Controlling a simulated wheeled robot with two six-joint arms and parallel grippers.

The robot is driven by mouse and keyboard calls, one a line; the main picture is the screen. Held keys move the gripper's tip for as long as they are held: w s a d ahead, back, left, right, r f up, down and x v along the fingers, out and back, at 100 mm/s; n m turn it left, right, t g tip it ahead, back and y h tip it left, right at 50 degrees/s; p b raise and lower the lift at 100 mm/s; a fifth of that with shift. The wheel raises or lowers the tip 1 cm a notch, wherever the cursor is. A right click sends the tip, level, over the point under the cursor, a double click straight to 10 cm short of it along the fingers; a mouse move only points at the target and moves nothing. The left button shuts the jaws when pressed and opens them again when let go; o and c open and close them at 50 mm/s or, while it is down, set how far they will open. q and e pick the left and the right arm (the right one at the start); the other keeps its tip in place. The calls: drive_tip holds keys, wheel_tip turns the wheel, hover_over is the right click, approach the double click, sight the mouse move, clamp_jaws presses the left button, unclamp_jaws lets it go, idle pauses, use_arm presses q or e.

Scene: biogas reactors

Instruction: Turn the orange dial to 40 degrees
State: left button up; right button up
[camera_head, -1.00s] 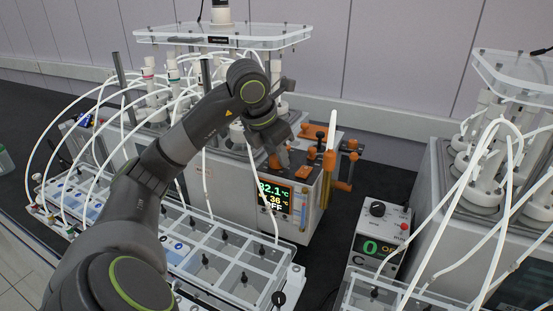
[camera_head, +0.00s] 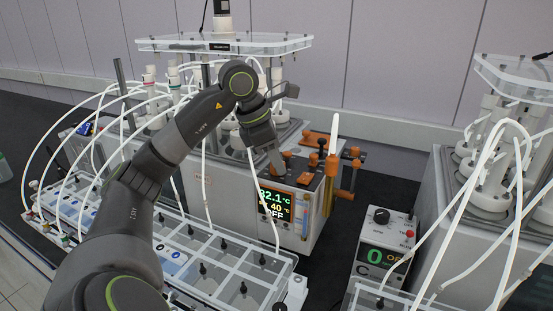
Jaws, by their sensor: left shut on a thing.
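A heating controller box (camera_head: 268,185) with orange fittings on top stands near the middle. Its front display (camera_head: 274,206) reads 82.1 °C, with 40 below it and OFF at the bottom. My left gripper (camera_head: 277,164) reaches down from the upper left to the box top. It is shut on the orange dial (camera_head: 283,168), which is mostly hidden by the fingers, so its pointer cannot be read. My right gripper is not in view.
An orange clamp with a white upright rod (camera_head: 334,134) stands just right of the gripper. White tubes (camera_head: 206,185) cross in front of the box. A clear-lidded tray (camera_head: 235,270) lies before it. A second controller (camera_head: 383,242) and reactor unit stand at the right.

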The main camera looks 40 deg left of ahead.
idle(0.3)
use_arm(q)
drive_tip(key=o, duration=1)
drive_tip(key=shift+c, duration=0.2)
drive_tip(key=shift+r, duration=0.1)
drive_tip(key=p+v, duration=0.3)
drive_tip(key=v, duration=1.4)
drive_tip(key=shift+r+p, duration=0.2)
drive_tip(key=shift+p, duration=0.1)
